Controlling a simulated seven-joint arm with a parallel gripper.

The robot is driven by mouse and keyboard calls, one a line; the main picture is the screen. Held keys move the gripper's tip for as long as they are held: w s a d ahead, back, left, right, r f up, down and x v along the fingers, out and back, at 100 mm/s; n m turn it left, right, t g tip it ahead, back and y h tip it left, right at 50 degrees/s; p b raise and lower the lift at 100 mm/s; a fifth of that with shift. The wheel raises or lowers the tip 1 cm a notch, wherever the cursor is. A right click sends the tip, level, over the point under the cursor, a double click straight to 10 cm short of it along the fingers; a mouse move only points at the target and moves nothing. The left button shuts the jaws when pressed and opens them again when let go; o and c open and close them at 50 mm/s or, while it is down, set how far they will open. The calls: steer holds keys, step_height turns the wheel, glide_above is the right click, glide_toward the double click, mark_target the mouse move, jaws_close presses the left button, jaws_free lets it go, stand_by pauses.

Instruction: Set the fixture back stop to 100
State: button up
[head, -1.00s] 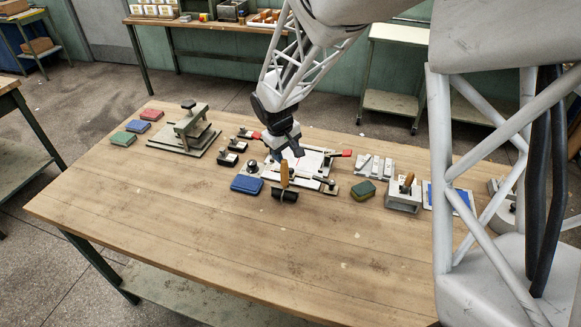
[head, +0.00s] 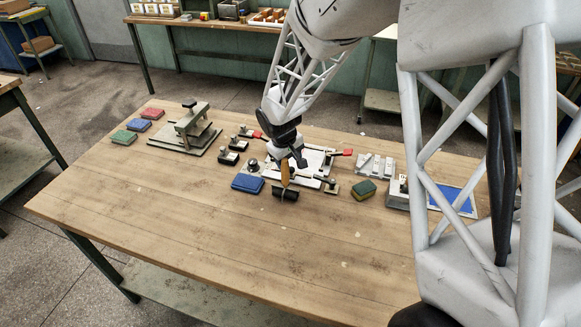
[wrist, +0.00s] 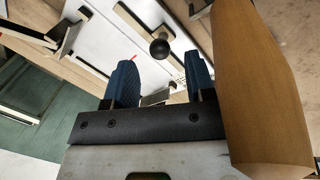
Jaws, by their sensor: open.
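The fixture (head: 313,163) is a pale plate with red-handled clamps, in the middle of the bench in the head view. My gripper (head: 298,164) is over its near part and hides some of it. In the wrist view my gripper (wrist: 161,80) has its two blue fingers apart with nothing between the tips. A black ball knob (wrist: 159,48) shows just beyond the fingertips, over the white plate (wrist: 110,25). A small ruled scale (wrist: 178,83) is partly seen between the fingers. I cannot read its numbers or tell the back stop's setting.
A tool with an upright wooden handle (head: 285,174) stands close beside my gripper; its handle (wrist: 262,90) fills the wrist view's right side. The bench front (head: 200,230) is clear.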

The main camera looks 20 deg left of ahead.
mark_target(292, 171)
steer(key=shift+w+d+f, duration=0.1)
steer(key=shift+w+f, duration=0.05)
steer(key=shift+f, duration=0.6)
steer(key=shift+w+d+f, duration=0.1)
steer(key=shift+f, duration=0.6)
jaws_close()
